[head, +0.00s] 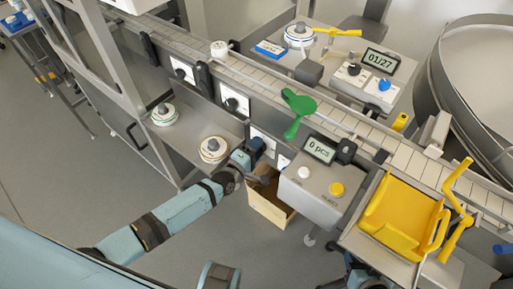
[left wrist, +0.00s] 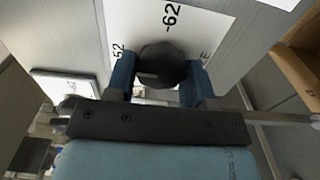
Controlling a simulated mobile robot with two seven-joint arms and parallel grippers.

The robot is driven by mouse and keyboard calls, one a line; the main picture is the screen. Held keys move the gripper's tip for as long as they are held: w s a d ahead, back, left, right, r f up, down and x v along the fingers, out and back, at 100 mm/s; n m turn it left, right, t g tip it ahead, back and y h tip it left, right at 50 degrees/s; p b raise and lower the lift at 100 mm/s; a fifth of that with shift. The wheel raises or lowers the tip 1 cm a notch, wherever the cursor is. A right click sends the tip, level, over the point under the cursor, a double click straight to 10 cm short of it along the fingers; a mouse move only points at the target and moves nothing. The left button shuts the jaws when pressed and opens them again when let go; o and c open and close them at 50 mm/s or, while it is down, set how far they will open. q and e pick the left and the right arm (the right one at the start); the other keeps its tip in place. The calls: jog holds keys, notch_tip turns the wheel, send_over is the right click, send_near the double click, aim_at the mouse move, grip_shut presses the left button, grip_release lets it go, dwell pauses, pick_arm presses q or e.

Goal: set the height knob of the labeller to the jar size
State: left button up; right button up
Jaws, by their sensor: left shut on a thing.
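The height knob (left wrist: 160,62) is a black, many-sided knob in the left wrist view, on a white scale plate (left wrist: 205,30). The marks 52 and 62 show on the plate, with 62 above the knob. My left gripper (left wrist: 160,80) is shut on the knob, with one blue finger on each side. Any pointer mark on the knob cannot be made out. In the head view my left gripper (head: 256,150) is at the white plate (head: 262,138) on the conveyor's front side and hides the knob. My right gripper is not in view.
A grey box with a "0 pcs" display (head: 320,149) stands right of my left gripper, above an open cardboard box (head: 268,205). Other knob plates (head: 235,101) sit further left. A green lever (head: 297,112) and a yellow tray (head: 400,214) are along the conveyor (head: 355,128).

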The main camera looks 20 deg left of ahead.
pick_arm(q)
jog(key=o, duration=0.9)
jog(key=v, duration=1.3)
jog(key=shift+s+a, duration=0.1)
jog(key=shift+s, duration=0.3)
jog(key=shift+s, duration=0.1)
